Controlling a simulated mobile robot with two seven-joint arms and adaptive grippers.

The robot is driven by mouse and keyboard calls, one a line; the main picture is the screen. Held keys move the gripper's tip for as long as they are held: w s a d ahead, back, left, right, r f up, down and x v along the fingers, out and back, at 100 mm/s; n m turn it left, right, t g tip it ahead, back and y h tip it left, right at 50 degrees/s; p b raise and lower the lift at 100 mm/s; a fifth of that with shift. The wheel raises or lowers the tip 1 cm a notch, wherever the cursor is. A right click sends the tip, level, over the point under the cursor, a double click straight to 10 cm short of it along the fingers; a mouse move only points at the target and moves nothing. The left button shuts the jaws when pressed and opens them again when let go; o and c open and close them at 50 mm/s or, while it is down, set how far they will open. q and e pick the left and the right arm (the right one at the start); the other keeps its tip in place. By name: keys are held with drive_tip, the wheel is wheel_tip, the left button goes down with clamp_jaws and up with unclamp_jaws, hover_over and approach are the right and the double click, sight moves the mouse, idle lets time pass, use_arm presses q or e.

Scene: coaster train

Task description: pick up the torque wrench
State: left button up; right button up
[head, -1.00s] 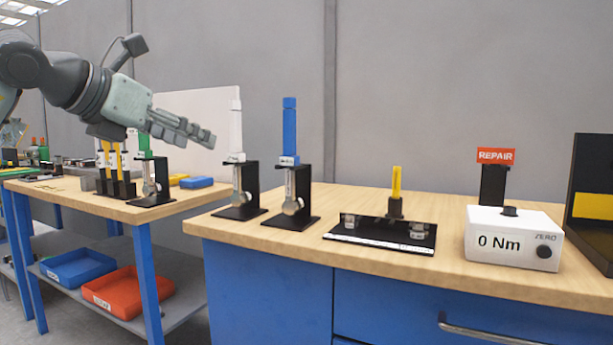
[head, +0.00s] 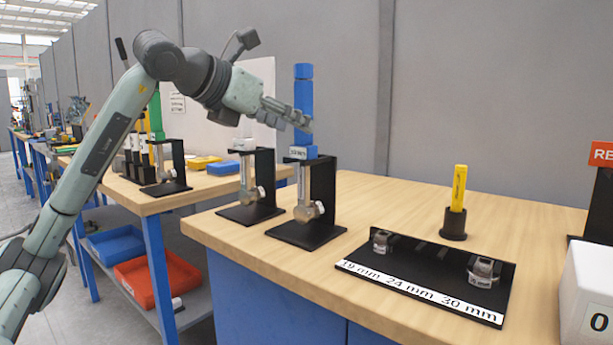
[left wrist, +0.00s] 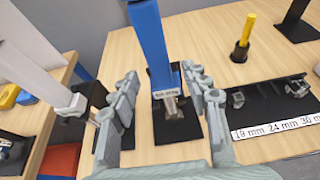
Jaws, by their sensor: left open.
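A blue-handled torque wrench (head: 304,92) stands upright in a black stand (head: 322,190) on the wooden bench, its metal head hanging at the bottom. In the left wrist view its blue handle (left wrist: 151,40) rises between the fingers of my left gripper (left wrist: 160,78), with its label below. My left gripper (head: 298,116) is open and level with the handle in the head view. I cannot tell whether a finger touches it. A second wrench (head: 246,172) stands in a stand to its left, its upper part hidden by my gripper; its white handle (left wrist: 38,70) shows in the left wrist view.
A black socket tray (head: 430,274) marked 19, 24 and 30 mm lies to the right. Behind it a yellow tool (head: 458,188) stands in a black holder. A white box (head: 590,290) is at the right edge. Other stands fill the left bench (head: 165,200).

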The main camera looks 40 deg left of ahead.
use_arm(q)
drive_tip(key=x, duration=0.4)
drive_tip(key=shift+w+d+f+p, duration=0.15)
drive_tip(key=shift+w+f+p, duration=0.1)
drive_tip(key=shift+p, duration=0.05)
use_arm(e)
drive_tip(key=shift+x, duration=0.95)
use_arm(q)
drive_tip(key=shift+c, duration=0.3)
use_arm(e)
drive_tip(key=shift+a, duration=0.2)
use_arm(q)
clamp_jaws()
drive_tip(key=shift+r, duration=0.15)
